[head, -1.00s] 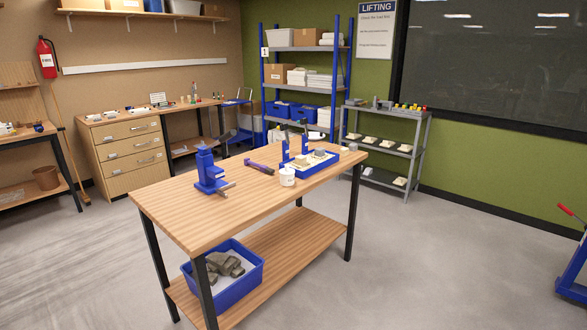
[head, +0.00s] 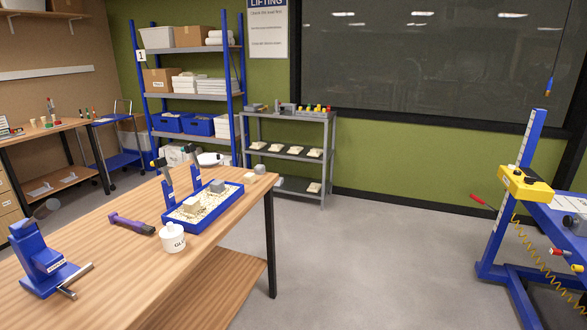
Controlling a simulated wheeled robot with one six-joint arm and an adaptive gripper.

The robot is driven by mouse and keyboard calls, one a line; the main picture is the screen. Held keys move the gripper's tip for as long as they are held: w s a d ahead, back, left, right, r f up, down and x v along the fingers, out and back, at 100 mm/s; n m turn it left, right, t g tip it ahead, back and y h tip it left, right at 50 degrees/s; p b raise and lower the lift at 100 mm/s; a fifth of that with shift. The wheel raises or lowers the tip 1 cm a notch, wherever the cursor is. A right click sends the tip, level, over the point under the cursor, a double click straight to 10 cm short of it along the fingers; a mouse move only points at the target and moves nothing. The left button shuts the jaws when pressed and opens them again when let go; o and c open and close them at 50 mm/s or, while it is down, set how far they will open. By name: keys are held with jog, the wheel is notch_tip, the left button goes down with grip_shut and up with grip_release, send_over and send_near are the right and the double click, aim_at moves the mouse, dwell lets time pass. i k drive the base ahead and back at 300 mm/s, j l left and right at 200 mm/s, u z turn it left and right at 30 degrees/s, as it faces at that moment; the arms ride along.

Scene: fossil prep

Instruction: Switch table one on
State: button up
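At the right edge of the head view stands a blue lifting table or hoist frame (head: 522,205) with a blue top (head: 562,222). A yellow box (head: 525,185) is fixed to its post, and a coiled yellow cable (head: 530,255) hangs below. A red-tipped handle (head: 478,199) sticks out to its left. Small red and yellow fittings (head: 572,262) show near the edge. I cannot read a number on it, so I cannot tell whether this is table one. No switch state is legible. My gripper is not in view.
A wooden workbench (head: 120,240) fills the lower left, carrying a blue vise (head: 42,262), a purple-handled tool (head: 132,224), a white glue pot (head: 173,238) and a blue tray (head: 228,203). Grey shelving (head: 325,160) stands behind. The grey floor (head: 390,255) between bench and blue frame is clear.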

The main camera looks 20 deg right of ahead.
aim_at(530, 181)
jog(key=i+l+z, duration=0.1)
jog(key=i+z, duration=0.3)
jog(key=i, duration=0.2)
jog(key=i+z, duration=0.35)
jog(key=i, duration=0.25)
jog(key=i+j+z, duration=0.25)
jog(key=i+z, duration=0.15)
jog(key=i, duration=0.2)
jog(key=i+j+z, duration=0.35)
jog(key=i, duration=0.2)
jog(key=i+j+z, duration=0.4)
jog(key=j, duration=0.2)
jog(key=i, duration=0.05)
